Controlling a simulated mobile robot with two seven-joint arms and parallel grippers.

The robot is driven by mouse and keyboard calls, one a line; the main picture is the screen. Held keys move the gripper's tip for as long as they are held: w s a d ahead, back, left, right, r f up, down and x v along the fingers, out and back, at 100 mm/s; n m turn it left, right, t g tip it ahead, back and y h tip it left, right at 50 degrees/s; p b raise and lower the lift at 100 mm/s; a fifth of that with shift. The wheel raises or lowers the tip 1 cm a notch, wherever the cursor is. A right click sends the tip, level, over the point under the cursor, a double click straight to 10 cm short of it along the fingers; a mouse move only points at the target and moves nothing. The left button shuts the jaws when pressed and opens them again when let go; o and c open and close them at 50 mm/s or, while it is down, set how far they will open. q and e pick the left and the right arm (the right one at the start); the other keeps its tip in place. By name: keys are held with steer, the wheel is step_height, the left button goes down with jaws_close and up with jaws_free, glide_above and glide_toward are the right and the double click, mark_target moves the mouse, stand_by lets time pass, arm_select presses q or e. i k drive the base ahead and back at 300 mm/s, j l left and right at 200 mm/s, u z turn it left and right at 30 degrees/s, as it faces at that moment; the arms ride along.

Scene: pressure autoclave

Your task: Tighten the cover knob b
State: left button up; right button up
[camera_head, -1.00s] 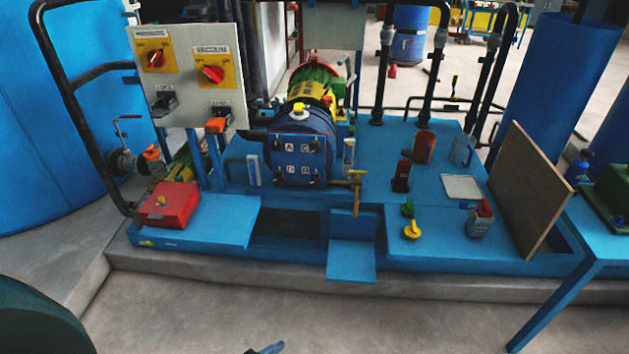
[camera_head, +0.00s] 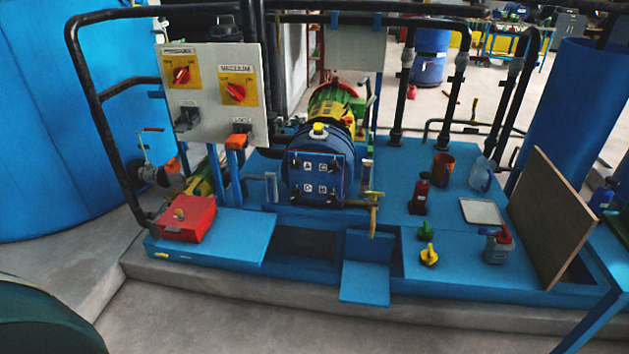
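The autoclave is a blue drum (camera_head: 312,142) lying on the blue skid, with its square blue cover (camera_head: 321,178) facing me. Small dark knobs sit near the cover's corners, with letter labels beside them. The letters are too small to read surely, so I cannot tell which knob is b. The cover appears to lie flat against the drum. Neither of my grippers is in view, and nothing touches the cover.
A panel with red switches (camera_head: 211,93) stands left of the drum, above a red box (camera_head: 187,218). A brass valve (camera_head: 374,205) is right of the cover. Bottles, a tray (camera_head: 481,211) and a leaning board (camera_head: 551,217) occupy the right deck. The floor in front is clear.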

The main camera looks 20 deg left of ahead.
mark_target(332, 199)
steer(key=i, duration=1.3)
